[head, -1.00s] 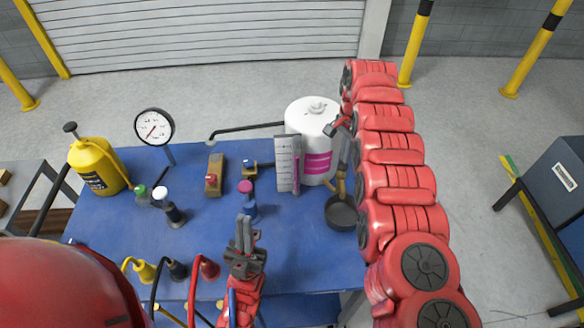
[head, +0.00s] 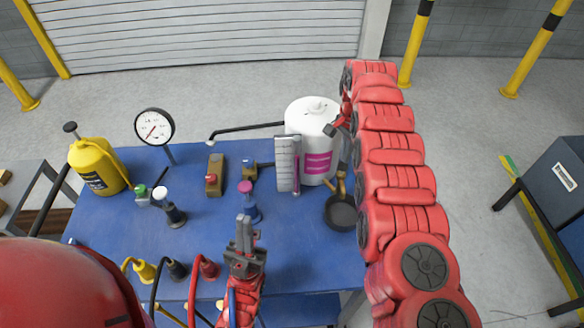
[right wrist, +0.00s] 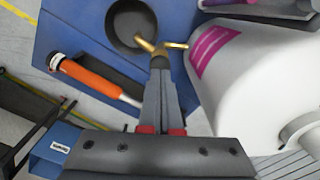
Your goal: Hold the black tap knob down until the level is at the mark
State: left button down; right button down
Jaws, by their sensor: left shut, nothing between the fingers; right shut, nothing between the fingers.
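The brass tap (right wrist: 174,45) sits low on the white tank (head: 308,118), above a dark round pan (head: 341,212). My right gripper (right wrist: 159,68) is shut and empty, its tips at the tap in the right wrist view. The tips cover the middle of the tap, so the black knob is not clear and I cannot tell whether they touch it. The white level gauge (head: 286,163), with a magenta column, stands in front of the tank; its mark is too small to read. My left gripper (head: 244,228) is shut and empty over the table's front.
The blue table (head: 290,247) also holds a magenta-topped knob (head: 246,187), a brown block with a red button (head: 213,176), a dial gauge (head: 154,127) and a yellow can (head: 98,162). An orange-handled tool (right wrist: 90,78) lies near the pan. The front right of the table is clear.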

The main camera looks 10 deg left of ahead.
jog(key=shift+f, duration=0.2)
jog(key=shift+f+b, duration=0.8)
jog(key=shift+f, duration=0.35)
jog(key=shift+r, duration=0.1)
dwell(5.2)
jog(key=shift+r, duration=3.5)
